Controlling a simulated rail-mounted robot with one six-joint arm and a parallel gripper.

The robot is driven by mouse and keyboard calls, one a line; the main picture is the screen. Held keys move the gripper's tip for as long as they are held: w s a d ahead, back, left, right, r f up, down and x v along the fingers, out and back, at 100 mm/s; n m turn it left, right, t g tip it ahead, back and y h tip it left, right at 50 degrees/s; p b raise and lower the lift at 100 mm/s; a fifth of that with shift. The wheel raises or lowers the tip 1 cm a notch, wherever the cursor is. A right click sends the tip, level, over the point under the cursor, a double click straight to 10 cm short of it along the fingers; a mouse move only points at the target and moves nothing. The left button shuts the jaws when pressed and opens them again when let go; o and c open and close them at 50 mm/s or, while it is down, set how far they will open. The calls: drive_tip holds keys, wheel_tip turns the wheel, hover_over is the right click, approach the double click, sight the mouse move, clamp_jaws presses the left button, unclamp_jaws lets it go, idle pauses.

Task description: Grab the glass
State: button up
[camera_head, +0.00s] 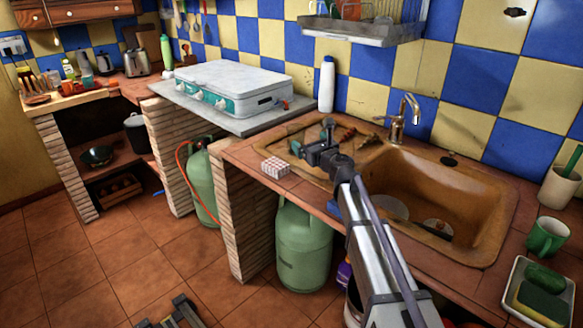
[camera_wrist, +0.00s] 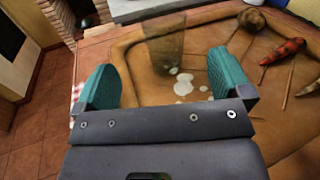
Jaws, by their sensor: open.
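A clear glass (camera_wrist: 165,50) shows in the wrist view, on the brown drainboard just beyond my fingertips. It is see-through and faint, so its outline is hard to read. My gripper (camera_wrist: 165,78) has its two teal fingers spread wide with nothing between them, and the glass lies ahead of the gap. In the head view my gripper (camera_head: 312,150) is over the left part of the sink unit. I cannot make out the glass clearly there.
A round brown item (camera_wrist: 251,20) and a red item (camera_wrist: 283,52) lie right of the glass. A white bottle (camera_head: 326,84) stands behind, and the sink basin (camera_head: 440,200) is to the right.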

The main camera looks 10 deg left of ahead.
sight(296, 127)
drive_tip(key=shift+w+f+m, duration=0.15)
drive_tip(key=shift+w+m, duration=0.35)
drive_tip(key=shift+m, duration=0.3)
drive_tip(key=shift+r+t+h, duration=0.25)
drive_tip(key=shift+t+h, duration=0.05)
drive_tip(key=x, duration=1.1)
drive_tip(key=shift+s+a+p, duration=0.15)
drive_tip(key=shift+p, duration=0.15)
drive_tip(key=shift+s, duration=0.1)
drive_tip(key=c, duration=1.3)
